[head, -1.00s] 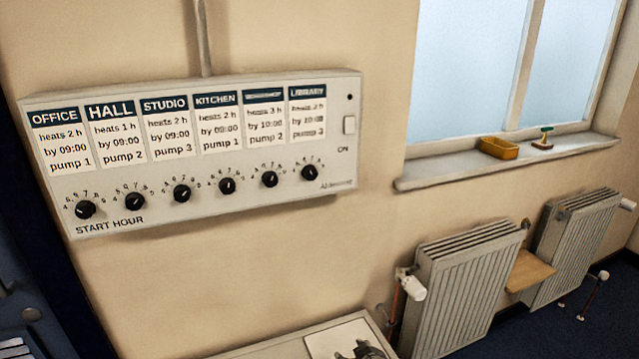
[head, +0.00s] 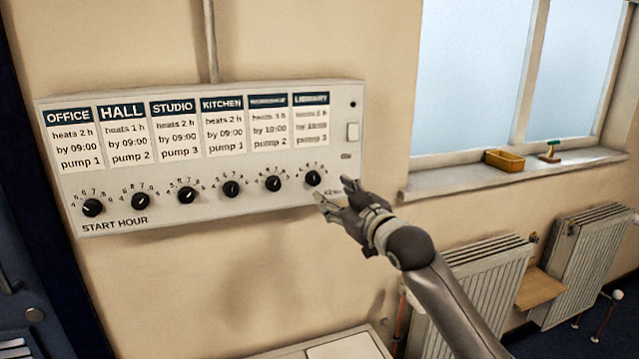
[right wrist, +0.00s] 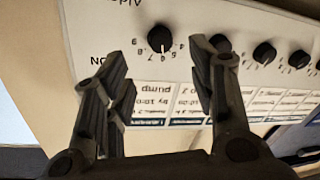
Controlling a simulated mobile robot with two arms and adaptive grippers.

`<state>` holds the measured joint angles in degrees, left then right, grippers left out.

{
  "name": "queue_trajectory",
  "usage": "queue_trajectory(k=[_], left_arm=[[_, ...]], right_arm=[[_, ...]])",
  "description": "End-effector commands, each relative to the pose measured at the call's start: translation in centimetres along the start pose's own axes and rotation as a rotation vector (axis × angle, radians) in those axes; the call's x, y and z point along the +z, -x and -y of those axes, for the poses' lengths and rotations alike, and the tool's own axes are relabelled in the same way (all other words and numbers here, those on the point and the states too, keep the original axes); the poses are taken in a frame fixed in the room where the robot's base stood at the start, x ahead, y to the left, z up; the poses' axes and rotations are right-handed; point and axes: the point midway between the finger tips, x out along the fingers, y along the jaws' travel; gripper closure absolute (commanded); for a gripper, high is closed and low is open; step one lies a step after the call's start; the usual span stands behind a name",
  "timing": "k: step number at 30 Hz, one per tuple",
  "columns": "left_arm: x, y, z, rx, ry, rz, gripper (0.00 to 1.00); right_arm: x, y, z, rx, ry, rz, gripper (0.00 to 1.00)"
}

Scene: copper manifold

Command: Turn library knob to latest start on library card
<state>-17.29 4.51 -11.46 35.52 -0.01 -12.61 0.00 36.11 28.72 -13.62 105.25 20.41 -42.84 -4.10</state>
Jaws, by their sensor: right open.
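The library knob (head: 312,178) is the black knob at the right end of the row on the grey-white control box. The library card (head: 311,122) is above it, with a dark header; its lines are blurred, roughly "heats 2 h", "by 10:00", "pump 3". My right gripper (head: 334,191) is open and empty, just in front of the box, slightly below and right of the knob. In the right wrist view, which is upside down, the library knob (right wrist: 159,38) shows beyond and between the open fingertips, apart from them. My left gripper is not in view.
Several similar knobs, the nearest being the workshop knob (head: 273,184), run leftward along the box (head: 190,215). A windowsill (head: 440,187) holds a yellow tray (head: 504,160). Radiators (head: 480,290) stand below.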

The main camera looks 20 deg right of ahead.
Motion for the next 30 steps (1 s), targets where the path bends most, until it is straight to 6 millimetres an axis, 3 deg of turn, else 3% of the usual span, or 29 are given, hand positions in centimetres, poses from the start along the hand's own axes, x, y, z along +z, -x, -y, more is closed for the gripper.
queue_trajectory(k=[15, 22, 30], left_arm=[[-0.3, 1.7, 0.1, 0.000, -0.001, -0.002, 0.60], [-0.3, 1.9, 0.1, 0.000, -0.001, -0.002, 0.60], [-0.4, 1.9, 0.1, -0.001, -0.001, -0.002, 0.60]], right_arm=[[-0.1, -6.8, 0.0, 0.000, -0.002, 0.000, 0.48], [-0.1, -8.1, 0.0, -0.001, -0.001, 0.000, 0.48], [0.0, -8.2, 0.0, -0.001, 0.000, 0.000, 0.48]])
